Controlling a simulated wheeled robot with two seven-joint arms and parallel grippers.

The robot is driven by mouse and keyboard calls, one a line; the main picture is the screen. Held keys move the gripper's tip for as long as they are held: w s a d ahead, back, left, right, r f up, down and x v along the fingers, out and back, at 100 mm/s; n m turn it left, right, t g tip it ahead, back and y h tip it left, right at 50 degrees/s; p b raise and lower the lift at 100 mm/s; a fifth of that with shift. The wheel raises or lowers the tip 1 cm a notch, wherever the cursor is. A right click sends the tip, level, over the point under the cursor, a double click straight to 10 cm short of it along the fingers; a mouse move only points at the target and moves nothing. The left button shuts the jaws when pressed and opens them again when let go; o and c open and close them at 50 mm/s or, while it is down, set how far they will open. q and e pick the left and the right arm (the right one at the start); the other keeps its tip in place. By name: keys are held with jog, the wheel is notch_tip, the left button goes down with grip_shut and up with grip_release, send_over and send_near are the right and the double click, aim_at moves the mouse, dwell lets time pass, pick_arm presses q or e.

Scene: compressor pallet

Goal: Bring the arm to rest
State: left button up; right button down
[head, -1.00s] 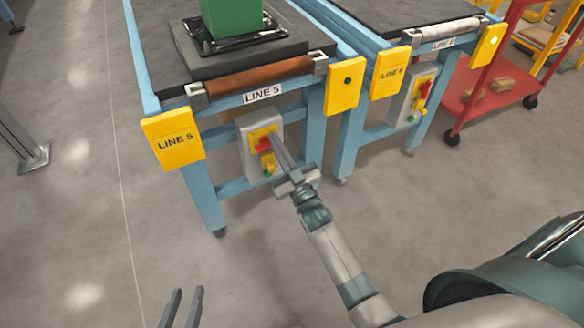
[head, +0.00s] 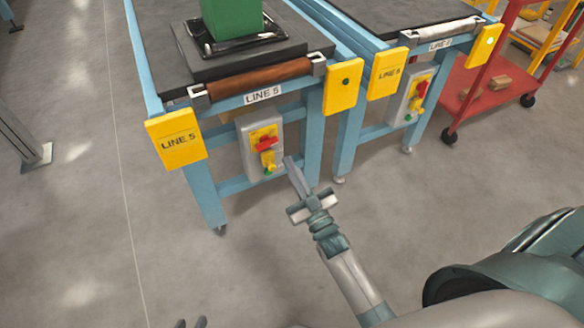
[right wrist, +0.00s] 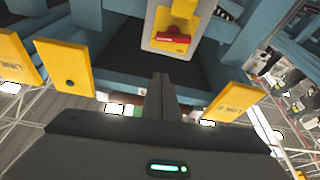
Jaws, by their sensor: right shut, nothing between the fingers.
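My right gripper (head: 290,165) is shut and empty. It hangs in the air in front of the LINE 5 stand, to the right of and apart from the grey switch box (head: 247,150) in the head view. The box has a red handle (head: 266,143) on a yellow plate, with a yellow part and a green spot below. In the right wrist view my shut fingers (right wrist: 163,95) point toward this box, whose red handle (right wrist: 172,38) lies across. Only the fingertips of my left gripper (head: 190,323) show at the bottom edge, with a gap between them.
The LINE 5 stand (head: 205,190) carries a green object (head: 232,18) on a dark base. The neighbouring stand (head: 347,150) has a similar switch box (head: 408,98). A red cart (head: 475,105) stands at right. The floor in front is clear.

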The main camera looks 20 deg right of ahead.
jog(key=shift+s, duration=0.3)
jog(key=shift+f, duration=0.15)
dwell(0.3)
